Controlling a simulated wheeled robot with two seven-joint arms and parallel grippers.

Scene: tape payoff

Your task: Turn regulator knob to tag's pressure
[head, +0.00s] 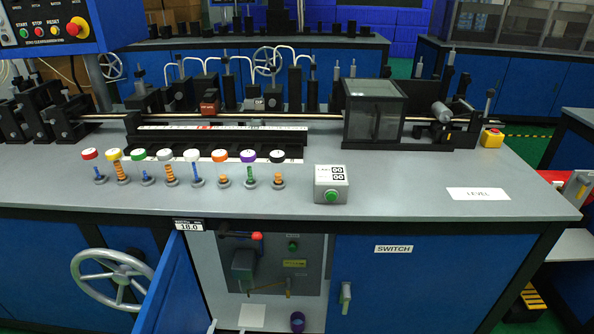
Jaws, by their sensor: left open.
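A small tag (188,225) reading 18.0 hangs at the bench's front edge, above the open cabinet; its smaller print is too fine to read. Inside the cabinet is a grey panel (310,270) with a grey box (243,264), a red-ended lever (240,235), a green button (293,246) and a yellow label (295,263). A dark purple round piece (297,321) sits low on the right. I cannot tell which part is the regulator knob. Only what seem to be the tips of my left gripper (226,330) show at the bottom edge, apart from these parts. My right gripper is not seen.
The blue cabinet door (173,285) stands open at the left. A grey handwheel (112,280) is beyond it. A closed door marked SWITCH (393,249) has a handle (345,297). Capped spring posts (197,180) and a green-button box (331,184) stand on the bench.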

